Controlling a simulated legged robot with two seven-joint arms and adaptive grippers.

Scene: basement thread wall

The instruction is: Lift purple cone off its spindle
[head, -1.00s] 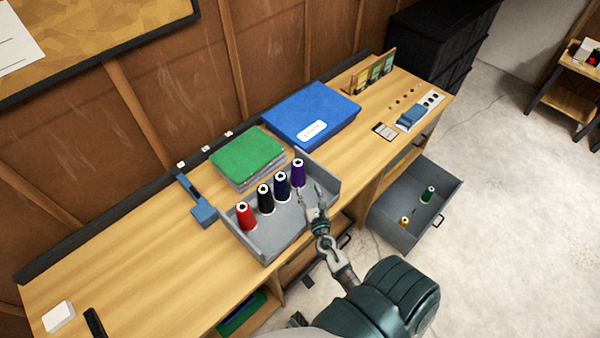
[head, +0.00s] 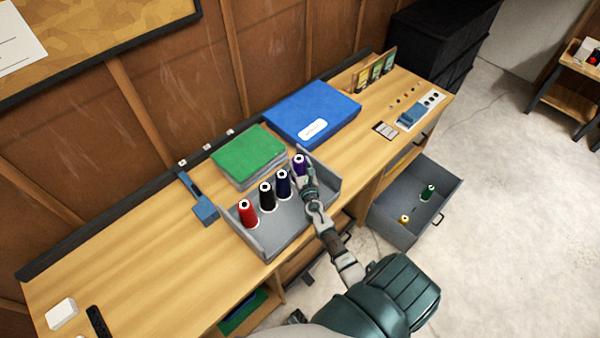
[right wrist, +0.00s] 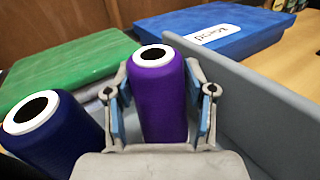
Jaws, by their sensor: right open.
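The purple cone (head: 299,167) stands upright at the right end of a row of thread cones in a grey tray (head: 262,238). In the right wrist view the purple cone (right wrist: 160,95) stands between the two blue-padded fingers of my right gripper (right wrist: 160,112). The fingers are open, one on each side of the cone, with small gaps visible. In the head view my right gripper (head: 306,172) partly covers the cone. The spindle under the cone is hidden. My left gripper is not in view.
A navy cone (head: 283,184), a black cone (head: 266,196) and a red cone (head: 247,212) stand to the left in the tray. The tray's side wall (right wrist: 255,110) is close on the right. Green (head: 248,152) and blue (head: 312,112) boxes lie behind.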

